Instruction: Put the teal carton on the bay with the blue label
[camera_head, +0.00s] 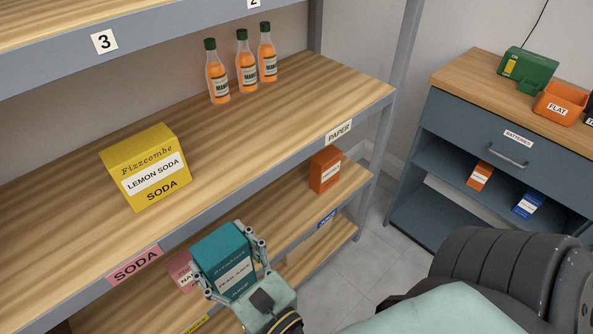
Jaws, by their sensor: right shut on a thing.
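My right gripper (224,258) comes in from the lower right and is shut on the teal carton (226,258), with one finger on each side. The carton is held in front of the shelf unit, a little tilted in the picture. The blue label (326,219) is on the front edge of the lower shelf, to the right of the carton. An orange carton (325,170) stands on that lower shelf, above and near the blue label. My left gripper is not in view.
A yellow soda carton (145,172) and several orange bottles (247,62) stand on the upper shelf (300,105). A pink carton (182,272) is partly hidden behind the teal one. A blue-grey cabinet (440,125) stands at the right. Bare lower-shelf wood (285,205) shows left of the orange carton.

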